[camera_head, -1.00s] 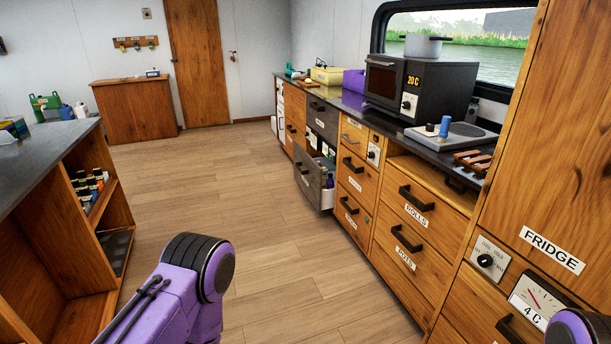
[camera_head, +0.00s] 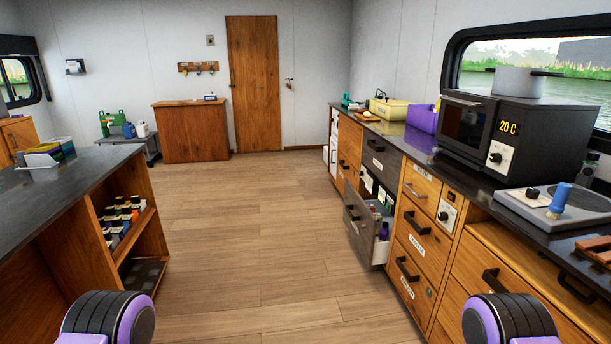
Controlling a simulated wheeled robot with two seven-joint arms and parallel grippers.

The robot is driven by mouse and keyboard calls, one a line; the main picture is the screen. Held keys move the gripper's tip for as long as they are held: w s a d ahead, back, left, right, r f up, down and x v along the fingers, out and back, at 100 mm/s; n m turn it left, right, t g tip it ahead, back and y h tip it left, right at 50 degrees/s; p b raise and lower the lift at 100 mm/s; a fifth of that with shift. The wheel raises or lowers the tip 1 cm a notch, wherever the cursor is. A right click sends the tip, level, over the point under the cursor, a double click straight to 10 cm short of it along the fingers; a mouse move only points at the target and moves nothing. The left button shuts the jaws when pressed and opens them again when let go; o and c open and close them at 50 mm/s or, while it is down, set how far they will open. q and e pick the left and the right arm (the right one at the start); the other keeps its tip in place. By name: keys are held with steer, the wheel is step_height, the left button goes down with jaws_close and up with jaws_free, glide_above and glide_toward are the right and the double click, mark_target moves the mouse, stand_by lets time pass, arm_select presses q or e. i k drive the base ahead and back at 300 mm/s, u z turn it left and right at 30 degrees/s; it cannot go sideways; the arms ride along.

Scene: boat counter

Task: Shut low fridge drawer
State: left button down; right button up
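A low grey drawer (camera_head: 362,234) in the right-hand counter is pulled out into the aisle. Bottles and cartons stand inside it, one of them purple. A grey drawer (camera_head: 382,162) above it looks shut. Whether these grey drawers belong to the fridge cannot be read from their small labels. The cabinet labelled FRIDGE is out of view now. Only rounded purple and black parts of my two arms show at the bottom edge, left and right. Both grippers are out of view, and nothing of mine touches the drawer.
The wooden floor (camera_head: 235,235) between the counters is clear. An island with open shelves (camera_head: 120,215) stands on the left. A black oven (camera_head: 510,135), a pot (camera_head: 518,82) and a hotplate (camera_head: 560,205) are on or above the right counter.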

mark_target(356, 211)
steer(key=u, duration=0.45)
steer(key=i, duration=2.3)
steer(key=z, duration=0.45)
steer(key=i, duration=1.1)
steer(key=z, duration=1.45)
steer(key=i, duration=0.7)
steer(key=z, duration=0.45)
